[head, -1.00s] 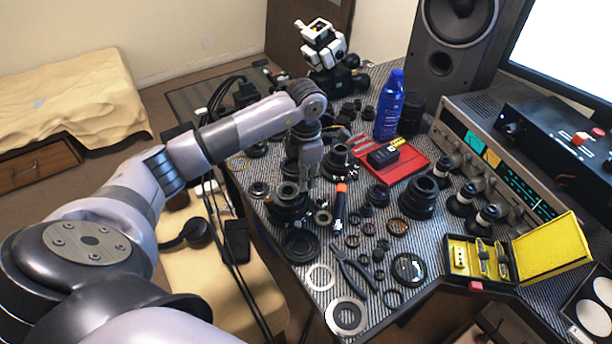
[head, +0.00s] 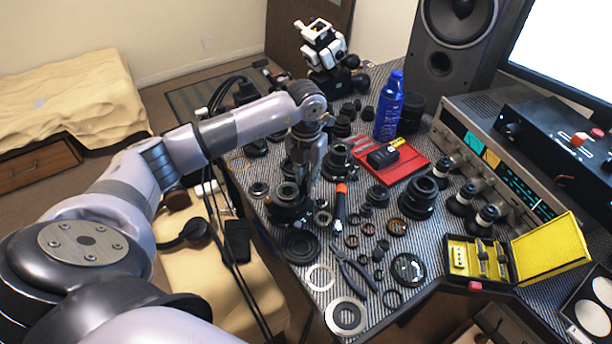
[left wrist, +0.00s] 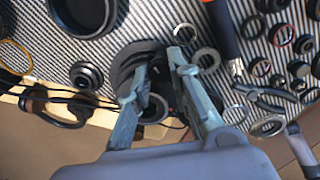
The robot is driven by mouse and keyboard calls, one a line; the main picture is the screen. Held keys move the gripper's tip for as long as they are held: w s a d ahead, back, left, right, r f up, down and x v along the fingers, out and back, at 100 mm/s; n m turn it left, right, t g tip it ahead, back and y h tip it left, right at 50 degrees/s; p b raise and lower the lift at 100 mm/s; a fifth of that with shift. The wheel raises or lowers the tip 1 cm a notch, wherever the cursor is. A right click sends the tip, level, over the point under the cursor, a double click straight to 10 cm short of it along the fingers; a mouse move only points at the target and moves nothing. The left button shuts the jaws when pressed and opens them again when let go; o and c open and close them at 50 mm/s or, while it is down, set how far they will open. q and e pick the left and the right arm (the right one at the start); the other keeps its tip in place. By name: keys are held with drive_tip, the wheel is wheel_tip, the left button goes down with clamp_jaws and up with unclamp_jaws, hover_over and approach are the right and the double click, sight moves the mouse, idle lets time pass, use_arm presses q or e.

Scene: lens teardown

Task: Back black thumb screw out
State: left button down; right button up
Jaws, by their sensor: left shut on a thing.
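My left gripper (head: 309,183) points down at the striped bench mat, beside the black lens assembly (head: 286,210) near the bench's left edge. In the left wrist view, the gripper's two fingers (left wrist: 160,76) stand apart, with dark parts of the lens assembly (left wrist: 128,62) beyond and between them. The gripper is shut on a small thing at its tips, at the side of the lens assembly. The black thumb screw cannot be made out apart from the fingers and the dark lens parts. My right gripper is not in view.
An orange-tipped screwdriver (head: 339,208) lies close to the right of the gripper. Pliers (head: 354,270), loose rings and several lens parts crowd the mat. A red tray (head: 409,169), blue can (head: 389,108) and yellow case (head: 545,249) stand farther right.

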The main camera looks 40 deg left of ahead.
use_arm(q)
drive_tip(key=shift+n, duration=1.3)
drive_tip(key=c, duration=1.4)
unclamp_jaws()
drive_tip(key=shift+c, duration=0.2)
